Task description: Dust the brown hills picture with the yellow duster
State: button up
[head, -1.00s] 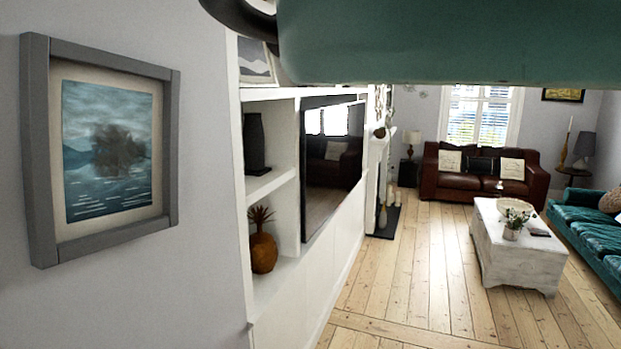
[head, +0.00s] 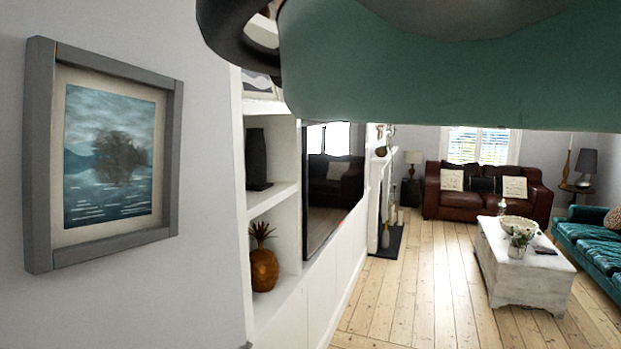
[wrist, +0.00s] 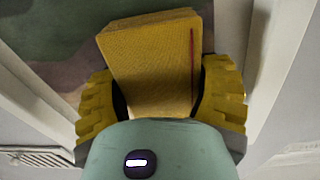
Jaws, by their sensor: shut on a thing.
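My gripper (wrist: 162,78), with ridged yellow fingers, is shut on the yellow duster (wrist: 150,62), a block with a red line near its right side. In the wrist view, a picture with brown and dark green patches (wrist: 65,45) lies behind the duster, inside a pale frame (wrist: 30,95). It looks like the brown hills picture, but the duster and the view's edge hide much of it. I cannot tell whether the duster touches it. My gripper is out of the head view.
A grey-framed lake picture (head: 110,160) hangs on the left wall. White shelves (head: 270,200) hold a dark vase (head: 257,160) and a pineapple ornament (head: 263,262). A television (head: 332,185), white chest (head: 525,265), brown sofa (head: 480,205) and teal sofa (head: 590,240) stand beyond. The middle floorboards are clear.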

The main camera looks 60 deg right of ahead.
jog(key=w+d+r+b, duration=0.1)
jog(key=w+d+b, duration=0.1)
jog(key=d, duration=0.7)
jog(key=shift+b, duration=0.45)
dwell(0.4)
jog(key=shift+r, duration=0.1)
jog(key=shift+b+v, duration=2.2)
jog(key=shift+v, duration=0.8)
jog(key=shift+s, duration=0.1)
